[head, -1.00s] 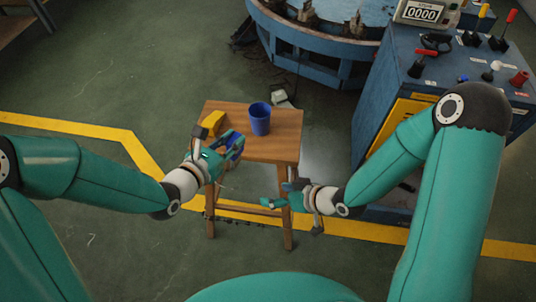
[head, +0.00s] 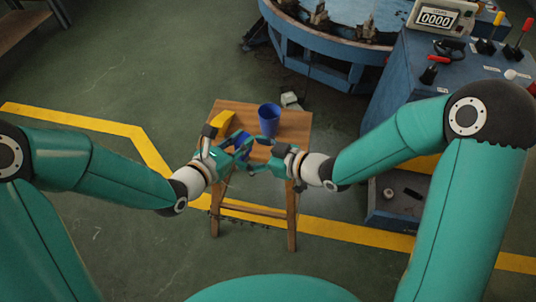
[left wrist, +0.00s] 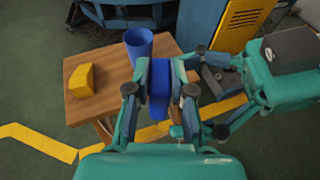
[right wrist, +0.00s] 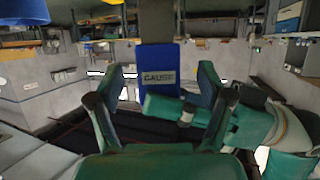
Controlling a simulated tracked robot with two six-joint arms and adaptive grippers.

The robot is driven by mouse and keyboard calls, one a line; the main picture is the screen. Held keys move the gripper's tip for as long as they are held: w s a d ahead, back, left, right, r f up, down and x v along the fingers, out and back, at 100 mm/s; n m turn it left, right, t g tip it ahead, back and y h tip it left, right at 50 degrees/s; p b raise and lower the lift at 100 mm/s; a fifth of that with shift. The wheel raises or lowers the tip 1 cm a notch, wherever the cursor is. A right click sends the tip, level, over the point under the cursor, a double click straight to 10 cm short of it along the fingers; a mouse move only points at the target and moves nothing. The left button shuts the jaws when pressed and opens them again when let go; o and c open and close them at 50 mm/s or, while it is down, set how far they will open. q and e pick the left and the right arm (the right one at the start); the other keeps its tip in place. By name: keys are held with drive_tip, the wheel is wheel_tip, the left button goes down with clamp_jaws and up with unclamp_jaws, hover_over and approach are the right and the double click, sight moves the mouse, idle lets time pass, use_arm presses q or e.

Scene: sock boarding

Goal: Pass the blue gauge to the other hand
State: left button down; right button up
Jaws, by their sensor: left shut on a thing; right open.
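The blue gauge (head: 239,139) is held in my left gripper (head: 240,150), above the near side of the wooden stool. In the left wrist view the gauge (left wrist: 159,88) stands between the two closed fingers (left wrist: 158,90). My right gripper (head: 262,157) is close beside the left one, coming from the right. In the right wrist view its fingers (right wrist: 162,80) are spread, and the gauge (right wrist: 159,60) with its GAUGE label facing the camera appears between them. I cannot tell whether the fingertips reach around it. Part of my left gripper (right wrist: 180,112) shows behind the right fingers.
The wooden stool (head: 292,133) carries a blue cup (head: 269,119) and a yellow block (head: 221,123) behind the grippers. A blue control cabinet (head: 445,75) stands to the right, and a round blue machine (head: 330,50) at the back. Open floor lies on the left.

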drive_tip(key=x, duration=0.4)
drive_tip(key=shift+w+a+f, duration=0.1)
drive_tip(key=shift+w+a, duration=0.1)
drive_tip(key=c, duration=1.3)
use_arm(q)
drive_tip(key=c, duration=0.9)
unclamp_jaws()
drive_tip(key=shift+c, duration=0.2)
